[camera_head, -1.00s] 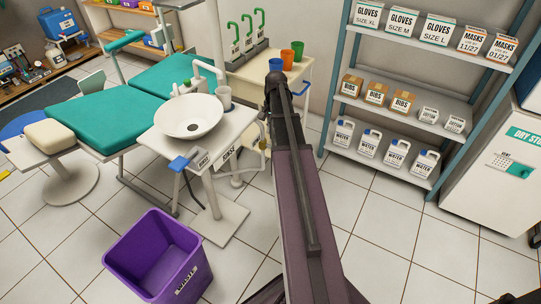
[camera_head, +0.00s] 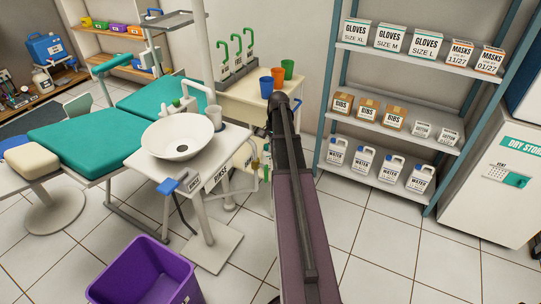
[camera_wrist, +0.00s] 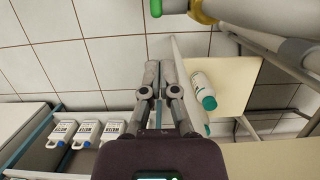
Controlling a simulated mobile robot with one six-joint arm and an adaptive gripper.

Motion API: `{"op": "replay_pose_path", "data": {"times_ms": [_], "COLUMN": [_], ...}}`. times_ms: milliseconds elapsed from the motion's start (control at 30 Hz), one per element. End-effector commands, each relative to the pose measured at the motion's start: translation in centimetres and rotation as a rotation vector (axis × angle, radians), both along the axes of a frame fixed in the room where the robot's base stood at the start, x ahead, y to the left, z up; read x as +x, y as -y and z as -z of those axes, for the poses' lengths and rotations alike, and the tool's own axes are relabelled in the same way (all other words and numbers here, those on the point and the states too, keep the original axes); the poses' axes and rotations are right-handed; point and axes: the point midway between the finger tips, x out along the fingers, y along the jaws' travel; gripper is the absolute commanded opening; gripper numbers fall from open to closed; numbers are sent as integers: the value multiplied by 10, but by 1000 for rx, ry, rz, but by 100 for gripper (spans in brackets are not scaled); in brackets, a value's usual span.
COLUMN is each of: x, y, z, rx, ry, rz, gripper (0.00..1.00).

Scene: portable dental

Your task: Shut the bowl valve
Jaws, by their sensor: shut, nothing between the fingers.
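The white rinse bowl (camera_head: 180,138) sits on its white stand beside the green dental chair. A blue handle (camera_head: 170,186) sticks out at the front of the stand. Small yellow and green parts (camera_head: 256,164) show on pipework at the stand's right side; I cannot tell which part is the bowl valve. In the wrist view a yellow-ringed green fitting (camera_wrist: 190,6) on a grey pipe shows at the top edge. My gripper (camera_wrist: 158,66) is shut and empty, below and left of that fitting, apart from it in the picture. In the head view my arm hides it.
A cream cart (camera_head: 243,96) with coloured cups stands behind the bowl stand. A purple waste bin (camera_head: 150,272) is in front. Shelving (camera_head: 380,128) with water jugs is at right. Floor between is clear.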

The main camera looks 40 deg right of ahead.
Motion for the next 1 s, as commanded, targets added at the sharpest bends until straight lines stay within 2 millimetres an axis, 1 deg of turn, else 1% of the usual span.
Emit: {"op": "replay_pose_path", "data": {"times_ms": [1000], "x": [-6], "y": [-19], "z": [75], "rx": [0], "ry": [1], "rz": [-3], "gripper": [0]}}
